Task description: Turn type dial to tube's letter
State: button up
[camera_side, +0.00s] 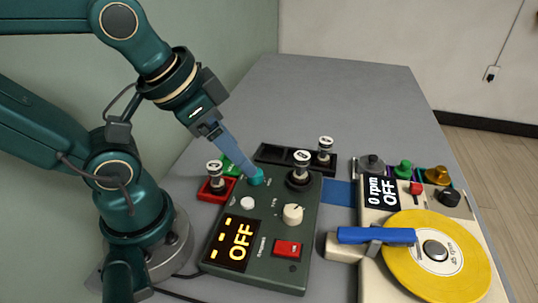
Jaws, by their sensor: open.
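A dark green tester box (262,272) stands on the grey table, its display (240,243) reading OFF. The cream type dial (293,214) sits on its top face; its pointer setting is too small to read. A tube (302,166) stands upright in the round black socket at the box's back right; the mark on its white cap is not clearly legible. My gripper (252,170) points down at the teal knob (257,178) at the box's back edge, behind and left of the dial. Its blue fingers are open; I cannot tell whether they touch the knob.
A red switch (288,248) and a white button (247,203) flank the dial. Other tubes stand in a red holder (210,193) and a black rack (268,154). A cream turntable (345,246) with a yellow disc (408,270) is at right. The table behind is clear.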

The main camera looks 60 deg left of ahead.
jog(key=m, duration=0.1)
jog(key=m+g, duration=0.5)
jog(key=m, duration=0.8)
send_over(293, 210)
notch_tip(293, 210, down, 6)
jog(key=shift+w+a+f, duration=0.1)
jog(key=shift+w+f, duration=0.05)
jog(key=shift+f, duration=0.1)
jog(key=shift+f+g, duration=0.3)
jog(key=shift+f, duration=2.55)
grip_shut()
